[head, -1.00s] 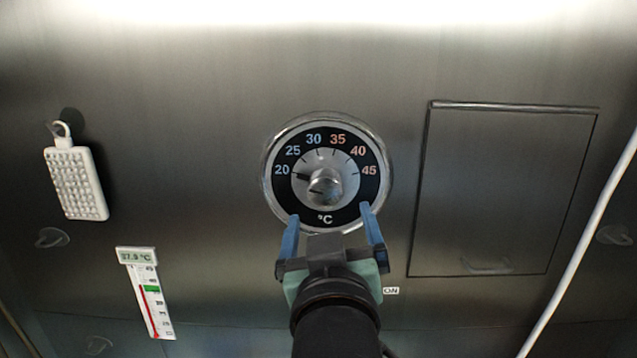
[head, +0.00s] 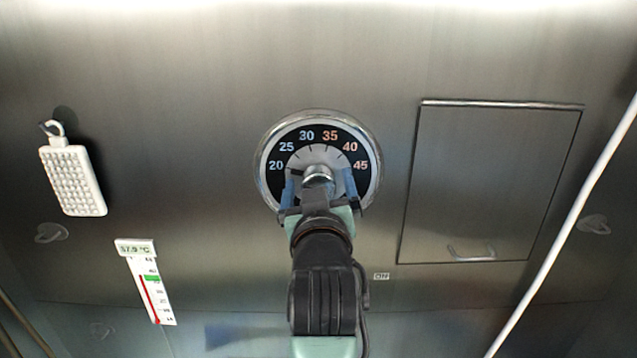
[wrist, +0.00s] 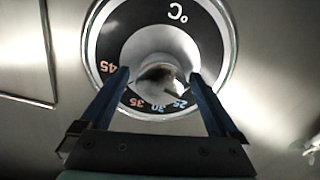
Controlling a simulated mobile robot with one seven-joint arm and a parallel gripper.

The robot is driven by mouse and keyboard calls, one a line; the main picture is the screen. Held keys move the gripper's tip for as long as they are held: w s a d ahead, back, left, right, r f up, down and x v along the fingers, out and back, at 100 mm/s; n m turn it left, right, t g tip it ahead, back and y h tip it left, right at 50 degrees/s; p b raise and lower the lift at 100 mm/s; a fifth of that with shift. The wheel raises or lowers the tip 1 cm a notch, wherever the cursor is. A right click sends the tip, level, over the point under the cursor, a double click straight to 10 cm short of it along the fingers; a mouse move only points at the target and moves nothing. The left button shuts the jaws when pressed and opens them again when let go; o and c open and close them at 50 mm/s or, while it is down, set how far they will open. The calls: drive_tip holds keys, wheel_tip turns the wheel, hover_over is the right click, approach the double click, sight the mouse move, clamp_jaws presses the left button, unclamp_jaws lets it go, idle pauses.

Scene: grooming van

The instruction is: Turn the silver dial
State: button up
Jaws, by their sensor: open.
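The silver dial (head: 317,173) is a round metal knob at the centre of a black ring scale marked 20 to 45 °C on the steel wall. It also shows in the wrist view (wrist: 160,82), between my fingers. My gripper (head: 319,178) is open, its two blue fingers on either side of the knob. In the wrist view my gripper (wrist: 158,80) shows gaps between fingers and knob. The lower part of the scale is hidden by my gripper in the head view. The knob's pointer is hard to make out.
A thermometer strip (head: 148,283) reading about 37.9 °C and a white bristled brush (head: 73,178) on a hook are at left. A closed hatch (head: 490,185) with a handle is at right. A small label (head: 381,276) sits below the dial. A white cable (head: 570,215) runs down the right.

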drive_tip(key=c, duration=1.4)
drive_tip(key=shift+o, duration=0.2)
drive_tip(key=shift+m, duration=0.3)
drive_tip(key=m+b, duration=0.1)
drive_tip(key=m, duration=0.2)
drive_tip(key=m+b, duration=0.1)
drive_tip(key=m, duration=0.4)
drive_tip(key=m+b, duration=0.1)
drive_tip(key=m, duration=0.4)
drive_tip(key=shift+d+b, duration=0.1)
drive_tip(key=shift+b, duration=0.2)
drive_tip(key=shift+d+m+b, duration=0.1)
drive_tip(key=shift+m+b, duration=0.35)
drive_tip(key=shift+m, duration=1.75)
